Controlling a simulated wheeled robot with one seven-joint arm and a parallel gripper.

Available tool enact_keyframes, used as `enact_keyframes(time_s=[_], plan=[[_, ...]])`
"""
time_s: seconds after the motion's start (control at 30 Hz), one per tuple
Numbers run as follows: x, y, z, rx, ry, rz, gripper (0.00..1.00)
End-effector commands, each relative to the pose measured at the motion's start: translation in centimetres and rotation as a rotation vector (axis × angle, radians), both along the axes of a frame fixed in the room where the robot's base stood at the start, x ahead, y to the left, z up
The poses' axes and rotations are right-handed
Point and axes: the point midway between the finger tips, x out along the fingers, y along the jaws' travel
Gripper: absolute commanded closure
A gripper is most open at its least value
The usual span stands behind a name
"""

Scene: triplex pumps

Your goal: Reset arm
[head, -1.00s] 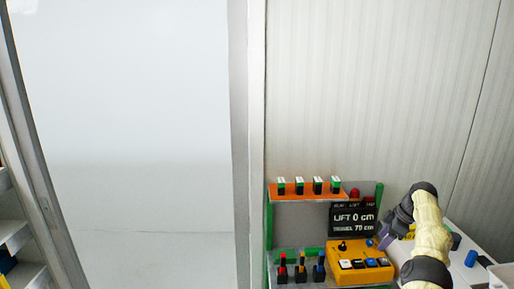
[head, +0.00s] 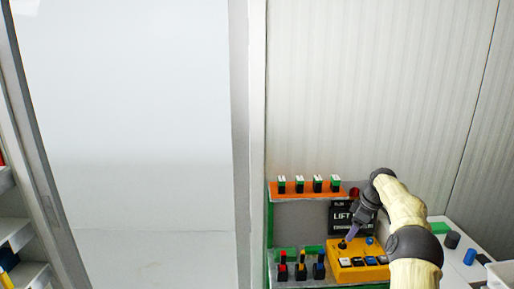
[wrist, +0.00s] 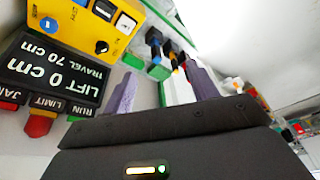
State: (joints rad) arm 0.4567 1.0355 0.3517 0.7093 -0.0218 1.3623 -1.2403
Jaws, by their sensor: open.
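My gripper (head: 350,236) is at the end of my cream-sleeved arm and points down and to the left, in front of the display and above the yellow control box. In the wrist view its two purple fingers (wrist: 162,88) stand apart with nothing between them. The yellow control box (head: 339,245) has a black knob, a blue button and several rocker switches, and it also shows in the wrist view (wrist: 68,33). I cannot tell whether a fingertip touches the box in the head view.
The black display (head: 338,217) reads LIFT 0 cm in the wrist view (wrist: 50,70). Several switches (head: 317,184) sit on an orange shelf. Red, yellow and blue levers (head: 301,270) stand left of the box. A white tabletop (head: 470,240) holds dark and blue cylinders at right.

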Motion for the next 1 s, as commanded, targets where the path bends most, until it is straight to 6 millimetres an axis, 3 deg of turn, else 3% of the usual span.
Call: enact_keyframes(time_s=[0.27, 0.47, 0.77, 1.0], plan=[[-2.8, 6.2, 1.4, -0.063, 0.041, -0.141, 0.42], [-6.2, 10.1, 1.8, -0.097, 0.054, -0.256, 0.42], [-13.6, 14.1, 1.8, -0.129, 0.055, -0.453, 0.42], [-20.9, 16.0, 1.2, -0.127, 0.047, -0.627, 0.42]])
